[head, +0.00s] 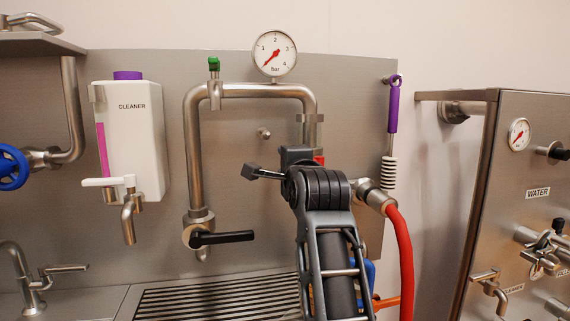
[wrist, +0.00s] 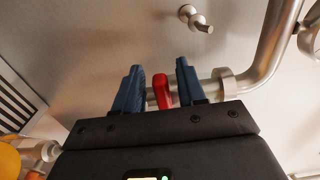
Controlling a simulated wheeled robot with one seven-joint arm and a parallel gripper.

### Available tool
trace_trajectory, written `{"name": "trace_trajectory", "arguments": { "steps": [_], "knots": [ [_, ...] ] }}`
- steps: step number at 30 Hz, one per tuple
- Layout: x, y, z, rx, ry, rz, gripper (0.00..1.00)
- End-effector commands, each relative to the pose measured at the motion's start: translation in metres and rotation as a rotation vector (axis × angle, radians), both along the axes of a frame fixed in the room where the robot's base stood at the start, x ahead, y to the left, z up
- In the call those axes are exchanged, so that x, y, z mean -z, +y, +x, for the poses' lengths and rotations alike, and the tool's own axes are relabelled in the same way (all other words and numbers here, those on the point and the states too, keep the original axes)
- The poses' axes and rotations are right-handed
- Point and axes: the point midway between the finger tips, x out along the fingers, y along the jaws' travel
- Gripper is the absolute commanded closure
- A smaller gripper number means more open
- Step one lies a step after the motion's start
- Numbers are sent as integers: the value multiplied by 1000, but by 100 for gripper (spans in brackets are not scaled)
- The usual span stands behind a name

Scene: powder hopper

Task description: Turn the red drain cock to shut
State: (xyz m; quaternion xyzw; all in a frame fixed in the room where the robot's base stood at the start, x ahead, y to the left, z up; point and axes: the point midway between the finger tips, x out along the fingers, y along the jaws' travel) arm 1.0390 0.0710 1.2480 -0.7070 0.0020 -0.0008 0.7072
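The red drain cock's handle (wrist: 162,91) shows in the wrist view, in front of a steel pipe. My gripper (wrist: 158,65) has its two blue fingers on either side of the handle, with a narrow gap visible on each side. The fingers are apart and do not appear to press on it. In the head view only a small red patch of the cock (head: 319,160) shows below the pipe flange; my arm hides the rest and hides my fingers.
A black-handled valve (head: 222,238) hangs on the bent pipe (head: 194,150) to the left. A steel stud (wrist: 195,18) sticks out of the wall panel close by. A red hose (head: 404,255) hangs right of my arm. A slatted drain grate (head: 220,300) lies below.

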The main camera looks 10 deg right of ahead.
Motion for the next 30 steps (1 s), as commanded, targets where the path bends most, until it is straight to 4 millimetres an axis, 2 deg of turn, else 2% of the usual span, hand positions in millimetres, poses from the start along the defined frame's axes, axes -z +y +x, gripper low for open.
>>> {"name": "trace_trajectory", "arguments": {
  "steps": [10,24,30],
  "knots": [
    [-1,2,-4,-3,-1,0,53],
    [-1,3,-77,-4,-1,-1,53],
    [-1,3,-91,-4,-2,0,53]
  ]
}}
